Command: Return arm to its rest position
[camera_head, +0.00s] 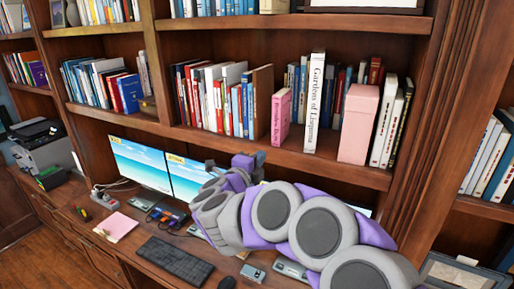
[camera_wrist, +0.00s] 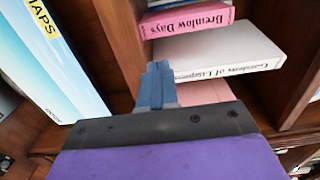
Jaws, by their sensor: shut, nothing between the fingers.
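My arm (camera_head: 320,228) reaches from the lower right over the desk, in front of the monitors, in the head view. Its links are grey and purple. My gripper (camera_wrist: 155,82) shows in the wrist view as two blue-grey fingers pressed together, with nothing between them. In the head view the gripper (camera_head: 260,158) is small and partly hidden behind the arm, just below the book shelf. In the wrist view, the pink book (camera_wrist: 188,20) and the white book (camera_wrist: 225,52) appear sideways beyond the fingertips, with no contact visible.
The bookcase shelf (camera_head: 225,146) above the desk holds several books and a pink box (camera_head: 357,124). Monitors (camera_head: 140,163) stand on the desk, and one screen (camera_wrist: 50,60) is close at the left of the wrist view. A keyboard (camera_head: 175,260), mouse (camera_head: 227,283) and printer (camera_head: 45,145) are also there.

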